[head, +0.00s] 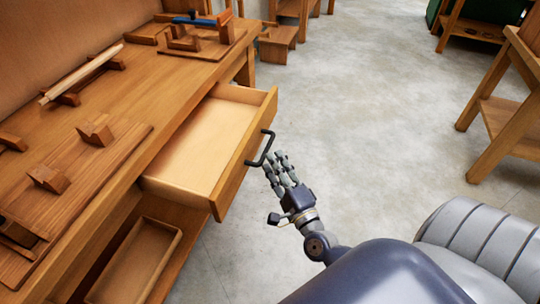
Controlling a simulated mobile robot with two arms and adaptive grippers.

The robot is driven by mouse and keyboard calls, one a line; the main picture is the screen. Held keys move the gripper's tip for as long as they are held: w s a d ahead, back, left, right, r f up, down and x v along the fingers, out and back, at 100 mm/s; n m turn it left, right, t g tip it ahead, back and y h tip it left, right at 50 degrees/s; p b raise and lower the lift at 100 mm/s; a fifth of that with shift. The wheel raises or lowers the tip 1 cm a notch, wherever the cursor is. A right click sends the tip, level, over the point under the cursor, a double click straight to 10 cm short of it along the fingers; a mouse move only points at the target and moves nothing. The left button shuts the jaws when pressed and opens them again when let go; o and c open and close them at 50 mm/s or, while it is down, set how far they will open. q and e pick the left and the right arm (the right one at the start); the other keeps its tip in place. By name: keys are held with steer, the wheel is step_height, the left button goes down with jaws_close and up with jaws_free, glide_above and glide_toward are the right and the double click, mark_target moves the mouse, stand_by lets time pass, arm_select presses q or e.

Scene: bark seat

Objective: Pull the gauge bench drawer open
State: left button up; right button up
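The gauge bench drawer (200,144) is pulled well out of the wooden bench (150,98), and its pale, empty inside shows. A dark bar handle (262,149) is on its front panel. My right gripper (279,184) is just to the right of the handle, with its fingers extended and its thumb spread apart. It is open and holds nothing. Its fingertips are close to the handle's lower end; I cannot tell whether they touch it. My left gripper is not in view.
Wooden fixtures, a pale rod (82,74) and a blue tool (195,20) lie on the bench top. An open wooden tray (135,262) is below the drawer. A wooden stand (510,110) is at right. The grey floor (365,110) between is clear.

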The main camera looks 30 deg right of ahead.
steer(key=s+a+f, duration=0.1)
steer(key=s, duration=0.6)
steer(key=shift+s, duration=0.2)
